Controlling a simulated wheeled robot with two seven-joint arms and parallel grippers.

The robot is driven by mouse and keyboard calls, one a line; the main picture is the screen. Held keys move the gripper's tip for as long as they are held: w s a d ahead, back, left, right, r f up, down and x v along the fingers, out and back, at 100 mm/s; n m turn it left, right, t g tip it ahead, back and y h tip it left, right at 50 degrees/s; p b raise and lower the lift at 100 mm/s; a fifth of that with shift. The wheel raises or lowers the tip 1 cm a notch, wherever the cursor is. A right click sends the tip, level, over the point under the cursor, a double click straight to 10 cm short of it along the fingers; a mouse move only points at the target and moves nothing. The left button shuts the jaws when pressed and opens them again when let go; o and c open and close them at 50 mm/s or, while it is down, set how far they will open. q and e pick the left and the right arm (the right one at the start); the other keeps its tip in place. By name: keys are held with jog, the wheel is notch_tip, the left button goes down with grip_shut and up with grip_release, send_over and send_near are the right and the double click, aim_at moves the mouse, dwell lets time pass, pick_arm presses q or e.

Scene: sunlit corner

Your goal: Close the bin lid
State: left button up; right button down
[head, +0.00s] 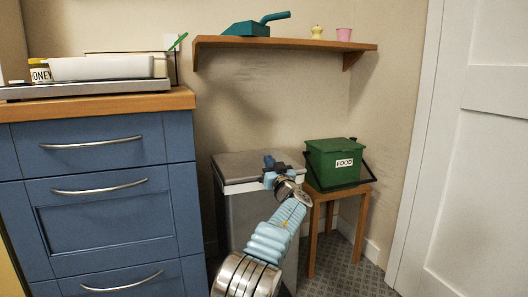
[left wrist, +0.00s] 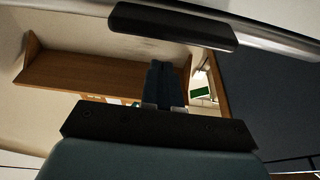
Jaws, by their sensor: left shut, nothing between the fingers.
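The grey bin (head: 245,225) stands on the floor between the blue cabinet and a small wooden stool. Its grey lid (head: 236,162) lies flat or nearly flat across the top, above a white rim; a small gap cannot be ruled out. My left gripper (head: 269,162) is at the lid's right part, shut and empty, and hides some of the lid and rim. Whether it touches the lid is unclear. In the left wrist view its fingers (left wrist: 166,85) are together. My right gripper is not in view.
A green FOOD caddy (head: 332,164), its lid down, sits on the wooden stool (head: 340,194) close right of my gripper. A wall shelf (head: 290,43) hangs above. The blue cabinet (head: 100,200) is left, a white door (head: 470,170) right.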

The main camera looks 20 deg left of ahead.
pick_arm(q)
jog(key=o, duration=1.8)
jog(key=shift+r, duration=0.4)
jog(key=shift+d, duration=0.1)
jog(key=shift+s+d+f, duration=0.15)
jog(key=shift+s+d, duration=0.1)
jog(key=shift+s, duration=0.05)
jog(key=v, duration=1.3)
jog(key=shift+b, duration=0.45)
jog(key=shift+a+f, duration=0.1)
jog(key=shift+f, duration=0.05)
